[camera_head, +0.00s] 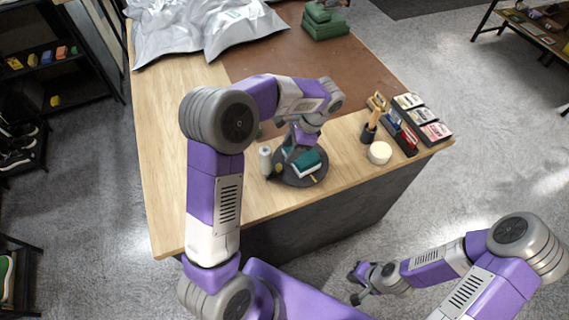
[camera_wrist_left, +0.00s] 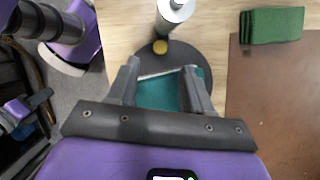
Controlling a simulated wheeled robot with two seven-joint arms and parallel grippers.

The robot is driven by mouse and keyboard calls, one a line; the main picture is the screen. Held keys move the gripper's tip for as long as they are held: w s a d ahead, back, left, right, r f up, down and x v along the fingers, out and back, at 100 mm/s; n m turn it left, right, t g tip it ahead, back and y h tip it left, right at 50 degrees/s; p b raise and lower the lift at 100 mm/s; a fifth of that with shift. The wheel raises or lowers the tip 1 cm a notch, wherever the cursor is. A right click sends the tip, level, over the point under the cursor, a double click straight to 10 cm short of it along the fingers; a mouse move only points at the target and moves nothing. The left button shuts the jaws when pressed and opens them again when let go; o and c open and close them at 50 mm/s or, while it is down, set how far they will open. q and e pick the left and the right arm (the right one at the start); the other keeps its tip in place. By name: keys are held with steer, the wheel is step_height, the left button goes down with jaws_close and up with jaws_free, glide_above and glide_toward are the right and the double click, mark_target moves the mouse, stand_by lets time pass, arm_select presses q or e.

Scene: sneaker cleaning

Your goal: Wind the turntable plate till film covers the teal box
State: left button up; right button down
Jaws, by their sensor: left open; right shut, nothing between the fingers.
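The teal box (camera_head: 310,164) sits on the dark round turntable plate (camera_head: 299,181) near the table's front edge. Teal shows on its top, with a pale edge along one side; I cannot tell whether any clear film lies on it. My left gripper (camera_head: 297,151) is open above the plate. In the left wrist view its fingers (camera_wrist_left: 160,80) stand on either side of the teal box (camera_wrist_left: 165,93); contact is unclear. A pale cylinder (camera_head: 265,160), perhaps the film roll, stands upright beside the plate. My right gripper (camera_head: 356,285) is shut and empty, away from the table.
A yellow round piece (camera_wrist_left: 160,47) lies at the plate's rim. A cream round tub (camera_head: 379,153), a brush holder (camera_head: 369,133) and a dark tray (camera_head: 408,135) stand to the right. Folded green cloths (camera_head: 324,24) and silver sheeting (camera_head: 205,25) lie at the back. The brown mat (camera_head: 340,70) is mostly clear.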

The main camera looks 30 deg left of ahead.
mark_target(279, 166)
arm_select(q)
steer(key=b+x, duration=0.1)
steer(key=x, duration=0.7)
steer(key=shift+w+f, duration=0.15)
steer(key=shift+d, duration=0.1)
jaws_close()
